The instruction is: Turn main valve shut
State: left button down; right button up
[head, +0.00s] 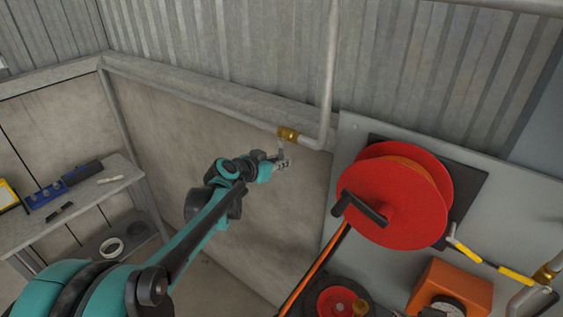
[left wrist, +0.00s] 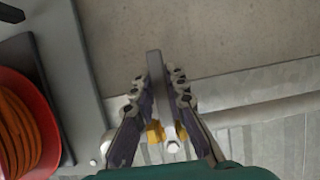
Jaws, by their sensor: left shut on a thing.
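The main valve has a brass body (head: 288,134) set in the grey pipe along the wall, just left of where the pipe bends upward. Its grey lever (left wrist: 155,80) sticks out between my fingers in the left wrist view, roughly crosswise to the pipe. The brass body (left wrist: 155,132) shows there behind the fingers, partly hidden. My left gripper (head: 283,160) is at the valve, just below the brass body. Its fingers (left wrist: 166,82) are shut on the lever, one on each side. My right gripper is in neither view.
A red hose reel (head: 420,200) with a black crank is mounted on the grey panel (head: 347,140) right of the valve. An orange box (head: 440,285) stands below it. A shelf (head: 60,215) with tools is at the left.

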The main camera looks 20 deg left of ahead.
pick_arm(q)
jog(key=shift+f, duration=0.1)
jog(key=c, duration=1.5)
grip_release()
jog(key=v, duration=1.2)
